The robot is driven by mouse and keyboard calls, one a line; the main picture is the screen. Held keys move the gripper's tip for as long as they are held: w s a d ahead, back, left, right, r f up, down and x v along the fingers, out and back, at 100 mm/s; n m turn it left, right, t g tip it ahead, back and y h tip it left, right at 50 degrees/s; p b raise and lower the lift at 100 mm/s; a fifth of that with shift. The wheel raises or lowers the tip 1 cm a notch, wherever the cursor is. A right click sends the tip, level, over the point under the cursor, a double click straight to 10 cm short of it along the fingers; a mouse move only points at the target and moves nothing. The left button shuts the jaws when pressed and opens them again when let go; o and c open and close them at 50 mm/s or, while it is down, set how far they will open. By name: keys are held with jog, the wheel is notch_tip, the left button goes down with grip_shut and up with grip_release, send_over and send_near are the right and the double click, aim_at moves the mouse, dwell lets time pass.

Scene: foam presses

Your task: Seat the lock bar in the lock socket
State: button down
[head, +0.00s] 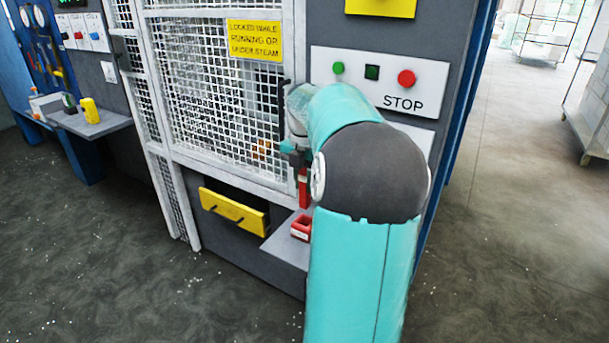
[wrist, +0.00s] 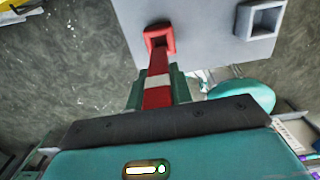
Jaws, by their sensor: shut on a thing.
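My gripper (head: 297,155) is shut on the lock bar (head: 304,188), a red bar with a white band, in front of the press's right door post. The bar points down. In the wrist view the lock bar (wrist: 157,92) stands between the green fingers of my gripper (wrist: 157,85). The red lock socket (head: 301,226), a square frame, is on the grey shelf below the bar. In the wrist view the bar's far end overlaps the lock socket (wrist: 160,38). In the head view the bar's lower end looks slightly above it. My arm hides part of the shelf.
A second, grey square socket (wrist: 262,19) is on the same shelf. The white mesh door (head: 215,90) is directly behind my gripper. A yellow panel (head: 234,212) is left of the shelf. The stop panel (head: 380,85) is at the right. The floor at left is open.

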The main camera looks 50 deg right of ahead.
jog(key=shift+f, duration=1.85)
jog(key=shift+f, duration=2.75)
jog(key=c, duration=1.2)
grip_release()
jog(key=shift+o, duration=0.2)
notch_tip(320, 180, up, 14)
jog(key=shift+f, duration=0.1)
